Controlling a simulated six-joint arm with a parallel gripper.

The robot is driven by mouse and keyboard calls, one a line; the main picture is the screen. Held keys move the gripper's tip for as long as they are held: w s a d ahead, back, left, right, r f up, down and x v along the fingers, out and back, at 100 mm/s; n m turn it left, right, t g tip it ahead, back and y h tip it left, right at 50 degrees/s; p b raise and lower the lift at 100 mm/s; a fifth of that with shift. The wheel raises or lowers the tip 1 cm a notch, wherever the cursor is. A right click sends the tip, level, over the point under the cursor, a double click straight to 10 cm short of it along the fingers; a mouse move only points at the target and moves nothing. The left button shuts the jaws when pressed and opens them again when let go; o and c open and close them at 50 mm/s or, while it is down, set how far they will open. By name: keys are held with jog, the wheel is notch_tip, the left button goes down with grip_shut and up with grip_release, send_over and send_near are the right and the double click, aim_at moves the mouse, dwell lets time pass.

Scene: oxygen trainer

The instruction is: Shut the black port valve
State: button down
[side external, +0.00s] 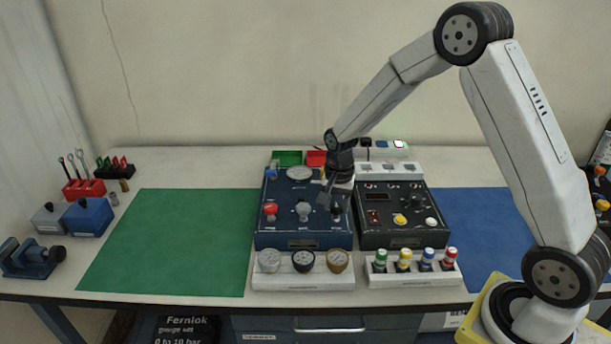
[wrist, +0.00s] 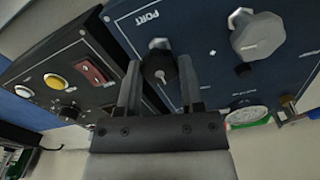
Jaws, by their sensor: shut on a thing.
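The black port valve (wrist: 158,66) is a dark knob on the blue panel (wrist: 215,72), beside the printed word PORT. It also shows in the side view (side external: 336,210) at the panel's lower right. My gripper (wrist: 160,78) comes down over this corner of the panel, with one finger on either side of the black knob, shut on it. In the side view my gripper (side external: 327,196) hangs at the panel's right side, close above the knob. The knob's exact turn angle is hard to read.
A grey knob (side external: 303,209) and a red knob (side external: 270,210) sit left on the same panel. A black control box (side external: 393,238) stands close on the right. Gauges (side external: 303,261) and coloured bottles (side external: 404,260) stand in front. Green (side external: 170,240) and blue (side external: 480,225) mats are clear.

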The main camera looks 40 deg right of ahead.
aim_at(338, 208)
jog(key=shift+c, duration=1.1)
grip_release()
jog(key=shift+r, duration=3.95)
jog(key=shift+s+a+n, duration=0.25)
jog(key=shift+s+n, duration=0.15)
jog(key=s+a+f+n+t, duration=0.1)
jog(key=s+a+n, duration=0.2)
jog(key=s+n, duration=0.2)
jog(key=s+a+n+t, duration=0.1)
jog(key=s+a+n, duration=0.2)
jog(key=s+n, duration=0.3)
jog(key=s, duration=0.4)
jog(key=shift+a+f+t, duration=0.2)
jog(key=shift+f+t, duration=0.1)
jog(key=shift+f, duration=0.05)
